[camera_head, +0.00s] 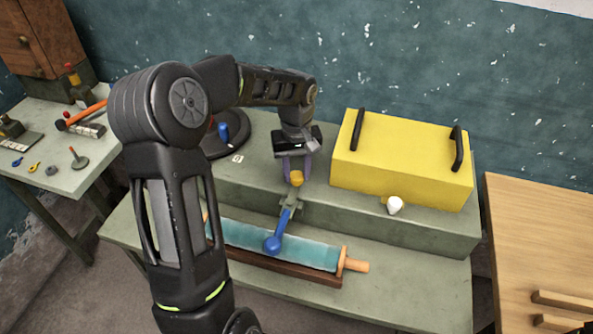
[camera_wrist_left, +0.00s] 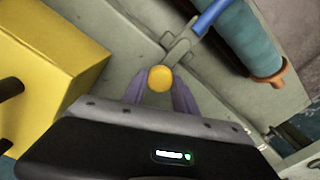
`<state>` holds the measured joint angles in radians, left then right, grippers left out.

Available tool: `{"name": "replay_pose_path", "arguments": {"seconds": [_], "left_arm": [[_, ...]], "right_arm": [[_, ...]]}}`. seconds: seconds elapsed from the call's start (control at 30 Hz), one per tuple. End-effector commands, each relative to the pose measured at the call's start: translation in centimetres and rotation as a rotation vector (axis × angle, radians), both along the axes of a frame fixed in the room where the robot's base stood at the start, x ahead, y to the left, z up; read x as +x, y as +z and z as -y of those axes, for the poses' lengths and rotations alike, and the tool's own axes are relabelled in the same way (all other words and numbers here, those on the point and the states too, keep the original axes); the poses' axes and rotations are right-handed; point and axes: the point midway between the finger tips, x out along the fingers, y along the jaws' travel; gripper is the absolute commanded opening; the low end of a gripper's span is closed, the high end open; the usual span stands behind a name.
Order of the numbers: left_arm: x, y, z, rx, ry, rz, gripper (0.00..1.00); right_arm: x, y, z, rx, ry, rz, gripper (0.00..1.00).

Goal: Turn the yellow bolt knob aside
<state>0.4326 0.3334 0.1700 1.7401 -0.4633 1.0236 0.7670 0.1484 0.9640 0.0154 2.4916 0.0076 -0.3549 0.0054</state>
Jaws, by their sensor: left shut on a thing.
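The yellow bolt knob (camera_head: 296,178) sits on a grey metal bracket on the raised green step of the bench. In the left wrist view the round yellow knob (camera_wrist_left: 160,78) lies between the purple fingertips. My left gripper (camera_head: 295,172) points down from above and is shut on the knob; in the wrist view its two fingers (camera_wrist_left: 160,92) flank it. A lever with a blue shaft and ball end (camera_head: 273,243) runs from the bracket toward the front, over a teal roller (camera_head: 280,245). My right gripper is not in view.
A yellow box (camera_head: 403,160) with two black handles stands right of my left gripper. A white knob (camera_head: 395,205) is at its front. A dark round base with a blue knob (camera_head: 225,132) is behind my arm. A side table (camera_head: 110,150) with tools is left; a wooden cabinet (camera_head: 540,230) is right.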

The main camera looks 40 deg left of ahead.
Motion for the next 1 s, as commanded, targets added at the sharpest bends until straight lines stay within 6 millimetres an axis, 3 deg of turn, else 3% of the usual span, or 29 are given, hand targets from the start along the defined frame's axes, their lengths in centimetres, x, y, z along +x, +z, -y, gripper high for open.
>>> {"name": "replay_pose_path", "arguments": {"seconds": [0.47, 1.0], "left_arm": [[0.05, 0.01, 0.02, 0.0, -0.087, 0.001, 0.0], [0.12, 0.0, 0.08, 0.001, -0.517, 0.002, 0.0]], "right_arm": [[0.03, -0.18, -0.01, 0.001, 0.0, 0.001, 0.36], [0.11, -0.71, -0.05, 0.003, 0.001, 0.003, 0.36]]}}
